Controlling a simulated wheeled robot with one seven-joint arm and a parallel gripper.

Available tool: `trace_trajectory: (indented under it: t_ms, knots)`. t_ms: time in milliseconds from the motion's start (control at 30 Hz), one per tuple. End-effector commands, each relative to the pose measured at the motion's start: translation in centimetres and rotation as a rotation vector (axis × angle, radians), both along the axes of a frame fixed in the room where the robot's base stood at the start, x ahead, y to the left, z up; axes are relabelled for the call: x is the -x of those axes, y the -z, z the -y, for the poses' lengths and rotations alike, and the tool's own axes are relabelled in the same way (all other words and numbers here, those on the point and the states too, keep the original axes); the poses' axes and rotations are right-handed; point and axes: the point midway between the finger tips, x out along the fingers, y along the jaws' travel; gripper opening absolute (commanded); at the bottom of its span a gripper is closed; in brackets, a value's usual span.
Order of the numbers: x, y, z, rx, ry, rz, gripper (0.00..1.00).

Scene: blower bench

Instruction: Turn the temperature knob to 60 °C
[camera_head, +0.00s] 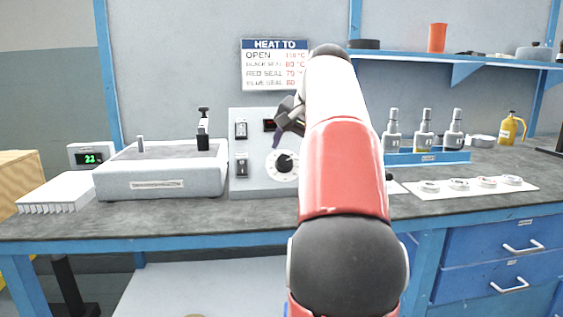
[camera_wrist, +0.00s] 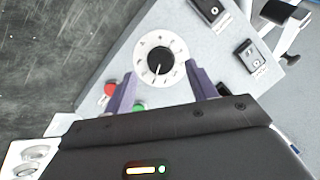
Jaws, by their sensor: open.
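The temperature knob (camera_head: 284,163) is a black knob on a round white dial, on the front of a light grey control panel (camera_head: 250,124). In the wrist view the knob (camera_wrist: 160,60) lies ahead of and between my fingers, with a white pointer line on it. The dial's numbers are too small to read. My gripper (camera_wrist: 159,93) is open and empty, with its purple fingers apart and short of the knob. In the head view my gripper (camera_head: 266,130) is in front of the panel, partly hidden by my arm. A dark display (camera_head: 269,125) with red digits is partly covered.
Two black switches sit left of the dial, the upper switch (camera_head: 241,129) and the lower switch (camera_head: 242,167). A red button (camera_wrist: 110,89) and a green button (camera_wrist: 139,106) are close to my left finger.

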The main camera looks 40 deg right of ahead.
Motion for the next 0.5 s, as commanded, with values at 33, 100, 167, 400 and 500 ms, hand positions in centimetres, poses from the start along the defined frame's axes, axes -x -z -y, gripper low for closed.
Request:
trace_trajectory:
  t_ms: [33,100,167,400,500]
  knots:
    - [-0.5,1.0,0.0,-0.002,-0.002,-0.002,0.57]
    - [-1.0,1.7,0.1,0.0,-0.003,-0.001,0.57]
    - [-1.4,2.2,0.1,0.001,-0.002,-0.002,0.57]
    - [-2.0,2.9,0.2,0.001,-0.001,-0.001,0.57]
    - [-2.0,2.9,0.2,0.001,-0.001,-0.001,0.57]
